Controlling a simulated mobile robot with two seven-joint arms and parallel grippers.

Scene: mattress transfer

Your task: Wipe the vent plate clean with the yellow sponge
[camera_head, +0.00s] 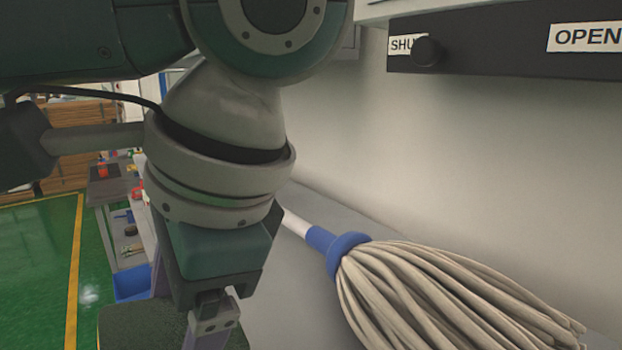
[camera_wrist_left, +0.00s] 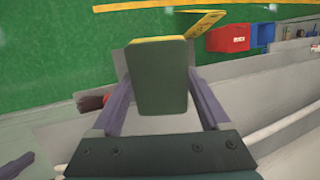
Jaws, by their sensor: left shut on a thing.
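My left gripper (camera_head: 212,335) hangs at the lower left of the head view, and its fingertips run out of the bottom edge. In the left wrist view my left gripper (camera_wrist_left: 160,95) is shut on the sponge (camera_wrist_left: 158,80), a block with a dark green face and a yellow top edge. The sponge sits between the two purple fingers. A dark slab beside the finger in the head view looks like the sponge (camera_head: 125,325). I cannot pick out the vent plate in either view.
A mop (camera_head: 440,290) with a blue collar lies on the grey surface right of my left gripper. A black strip (camera_head: 480,50) labelled SHUT and OPEN, with a knob (camera_head: 428,52), is on the wall above. The wrist view shows a red bin (camera_wrist_left: 228,38) and a blue bin (camera_wrist_left: 263,36).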

